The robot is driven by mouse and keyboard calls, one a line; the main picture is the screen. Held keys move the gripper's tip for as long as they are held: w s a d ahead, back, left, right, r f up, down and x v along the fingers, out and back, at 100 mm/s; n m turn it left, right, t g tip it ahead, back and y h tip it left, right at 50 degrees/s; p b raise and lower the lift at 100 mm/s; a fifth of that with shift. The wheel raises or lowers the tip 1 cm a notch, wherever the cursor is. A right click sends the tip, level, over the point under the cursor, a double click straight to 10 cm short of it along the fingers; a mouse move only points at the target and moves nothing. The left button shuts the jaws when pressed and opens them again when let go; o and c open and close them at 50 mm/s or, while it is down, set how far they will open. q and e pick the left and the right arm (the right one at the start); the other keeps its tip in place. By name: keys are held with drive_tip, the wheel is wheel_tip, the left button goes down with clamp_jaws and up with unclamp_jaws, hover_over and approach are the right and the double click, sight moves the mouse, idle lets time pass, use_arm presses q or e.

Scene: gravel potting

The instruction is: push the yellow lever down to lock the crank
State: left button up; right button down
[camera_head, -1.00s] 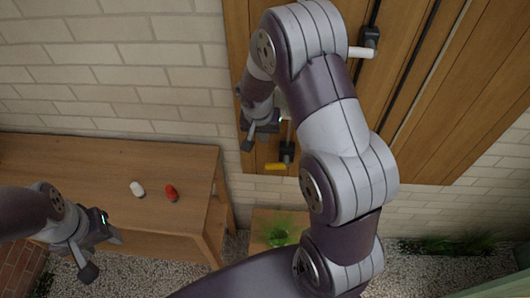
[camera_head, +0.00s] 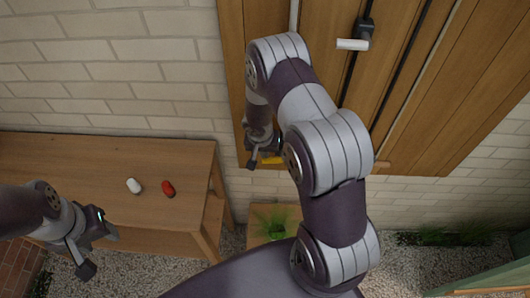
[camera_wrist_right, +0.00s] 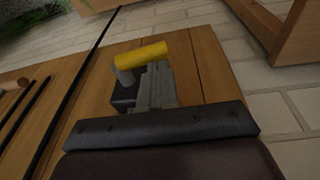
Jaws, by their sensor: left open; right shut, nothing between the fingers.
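The yellow lever (camera_head: 272,160) is a short bar low on the wooden panel; my right forearm hides part of its mount. It also shows in the right wrist view (camera_wrist_right: 142,53), lying across just beyond my fingertips beside a dark block (camera_wrist_right: 124,96). My right gripper (camera_head: 254,164) is shut and empty, close to the lever; I cannot tell whether it touches. Its shut fingers show in the right wrist view (camera_wrist_right: 157,85). A white handle (camera_head: 353,44) on a black mount sits higher on the panel; I cannot tell if it is the crank. My left gripper (camera_head: 99,252) is open and empty.
A wooden table (camera_head: 100,165) at left holds a white object (camera_head: 134,186) and a red one (camera_head: 168,188). A green plant (camera_head: 272,226) stands on a wooden stand below the panel. Dark rods (camera_head: 405,65) run along the panel (camera_head: 440,120).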

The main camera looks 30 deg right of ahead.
drive_tip(key=shift+f, duration=0.45)
drive_tip(key=shift+a+f+b, duration=0.1)
drive_tip(key=shift+f+b, duration=0.1)
drive_tip(key=shift+b, duration=0.3)
drive_tip(key=f+h+b, duration=0.1)
drive_tip(key=b, duration=0.2)
drive_tip(key=f+g+h+b, duration=0.1)
drive_tip(key=b, duration=0.2)
drive_tip(key=shift+w+a+f+g+h, duration=0.1)
drive_tip(key=shift+w+a+g+h, duration=0.05)
drive_tip(key=shift+a+g+h, duration=0.15)
drive_tip(key=s+b+x, duration=0.1)
drive_tip(key=b+x, duration=0.5)
drive_tip(key=b, duration=0.8)
drive_tip(key=shift+a, duration=0.25)
drive_tip(key=shift+f+b, duration=0.1)
drive_tip(key=shift+b, duration=0.25)
idle(0.4)
